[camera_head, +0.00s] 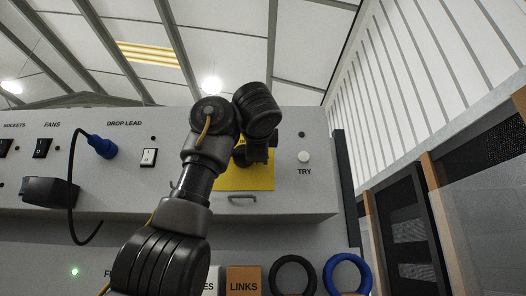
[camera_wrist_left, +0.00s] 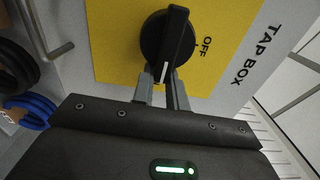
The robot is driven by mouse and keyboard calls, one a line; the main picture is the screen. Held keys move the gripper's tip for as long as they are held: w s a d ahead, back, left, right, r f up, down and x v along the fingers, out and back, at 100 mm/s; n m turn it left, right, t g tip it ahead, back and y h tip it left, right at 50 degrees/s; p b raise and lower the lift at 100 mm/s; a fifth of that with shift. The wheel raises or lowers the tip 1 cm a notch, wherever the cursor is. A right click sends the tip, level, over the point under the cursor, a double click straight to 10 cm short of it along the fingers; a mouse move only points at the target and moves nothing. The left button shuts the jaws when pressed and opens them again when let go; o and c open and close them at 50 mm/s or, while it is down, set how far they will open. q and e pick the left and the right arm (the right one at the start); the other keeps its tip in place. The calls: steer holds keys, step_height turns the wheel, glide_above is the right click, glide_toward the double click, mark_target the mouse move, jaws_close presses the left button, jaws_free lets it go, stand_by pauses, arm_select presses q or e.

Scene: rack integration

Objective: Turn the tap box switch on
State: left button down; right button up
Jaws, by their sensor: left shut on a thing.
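The tap box switch is a black rotary knob (camera_wrist_left: 170,35) on a yellow plate (camera_wrist_left: 118,45) in the left wrist view. The printed word OFF (camera_wrist_left: 207,47) is right of the knob, with TAP BOX (camera_wrist_left: 258,55) beyond. The knob's white line is at its lower end, by my fingers, and does not point at OFF. My left gripper (camera_wrist_left: 163,77) is shut on the knob's handle, one finger on each side. In the head view, my arm hides the knob and most of the yellow plate (camera_head: 250,181). My right gripper is not in view.
The grey panel carries a white TRY button (camera_head: 304,157), a DROP LEAD rocker (camera_head: 149,157), a blue plug (camera_head: 102,146) with black cable and a FANS switch (camera_head: 41,148). A handle (camera_head: 242,198) sits below the plate. Black (camera_head: 292,278) and blue (camera_head: 347,274) cable coils hang lower right.

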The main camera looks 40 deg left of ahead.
arm_select(q)
steer(key=shift+s+a, duration=0.2)
steer(key=shift+a, duration=0.15)
steer(key=c, duration=1.5)
jaws_free()
steer(key=shift+o, duration=1.2)
steer(key=shift+a, duration=0.15)
steer(key=o, duration=0.6)
steer(key=shift+s+a, duration=0.4)
steer(key=shift+a, duration=0.45)
steer(key=shift+c, duration=0.2)
steer(key=shift+w+d, duration=0.3)
steer(key=shift+d, duration=0.55)
steer(key=b+v, duration=0.4)
steer(key=v, duration=0.6)
steer(key=shift+s+a+b, duration=0.2)
steer(key=shift+s+b, duration=0.2)
